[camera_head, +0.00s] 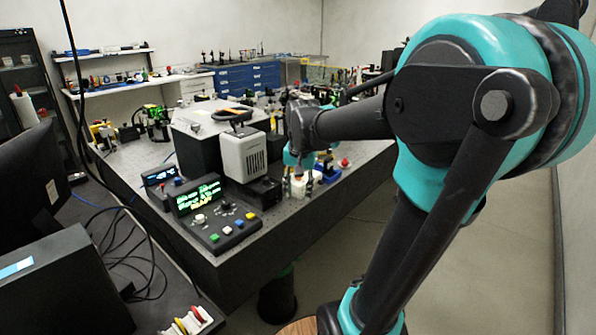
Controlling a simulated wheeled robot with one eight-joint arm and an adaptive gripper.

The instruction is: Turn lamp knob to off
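A dark control box (215,227) with a lit green text display (197,196) stands at the near edge of the optical bench (232,270). A pale round knob (199,219) and several coloured buttons sit on its sloped face. No label is legible, so I cannot tell whether this is the lamp knob. A light grey vented housing (244,156) stands behind it, perhaps the lamp. My gripper (299,190) points down over the bench, right of the housing and apart from the control box. It is small and partly hidden by my wrist, so its finger opening is unclear.
A smaller box with a blue-lit display (160,176) stands left of the control box. A red button (345,162) and small blue parts (327,174) are right of my gripper. A dark monitor (37,178) and cables fill the left. Floor is free right of the bench.

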